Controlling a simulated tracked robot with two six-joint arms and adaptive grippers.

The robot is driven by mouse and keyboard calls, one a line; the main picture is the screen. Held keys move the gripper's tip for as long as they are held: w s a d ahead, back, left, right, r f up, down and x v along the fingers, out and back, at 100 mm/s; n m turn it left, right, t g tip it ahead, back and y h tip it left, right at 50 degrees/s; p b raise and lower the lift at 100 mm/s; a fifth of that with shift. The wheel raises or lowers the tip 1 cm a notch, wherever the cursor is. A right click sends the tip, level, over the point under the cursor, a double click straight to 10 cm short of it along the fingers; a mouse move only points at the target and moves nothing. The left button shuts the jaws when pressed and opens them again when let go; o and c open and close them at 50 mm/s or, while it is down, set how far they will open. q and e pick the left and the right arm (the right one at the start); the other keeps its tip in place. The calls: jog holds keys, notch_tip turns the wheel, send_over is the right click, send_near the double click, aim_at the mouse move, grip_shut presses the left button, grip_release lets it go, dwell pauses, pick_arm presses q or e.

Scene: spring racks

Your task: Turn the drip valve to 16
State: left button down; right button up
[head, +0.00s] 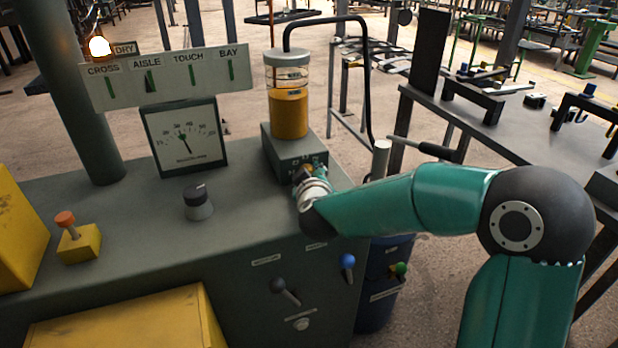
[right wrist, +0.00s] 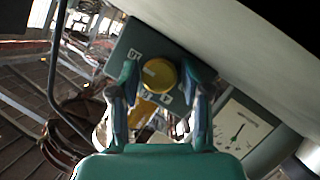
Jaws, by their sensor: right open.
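The drip valve shows in the right wrist view as a round brass-yellow knob (right wrist: 159,75) on the face of a dark green box, with small white number labels around it. In the head view the box (head: 283,150) stands at the rear right of the console, under a glass reservoir of amber oil (head: 288,112). My right gripper (right wrist: 160,80) is open, with one finger on each side of the knob; I cannot tell whether they touch it. In the head view my right gripper (head: 310,175) hides most of the box's front. My left gripper is not in view.
A dial gauge (head: 186,138) and a dark knob (head: 198,202) stand left on the console (head: 140,225). An orange-topped lever (head: 66,222) is farther left. A black pipe (head: 367,80) arches behind.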

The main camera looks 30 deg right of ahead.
jog(key=shift+c, duration=0.2)
jog(key=c, duration=0.8)
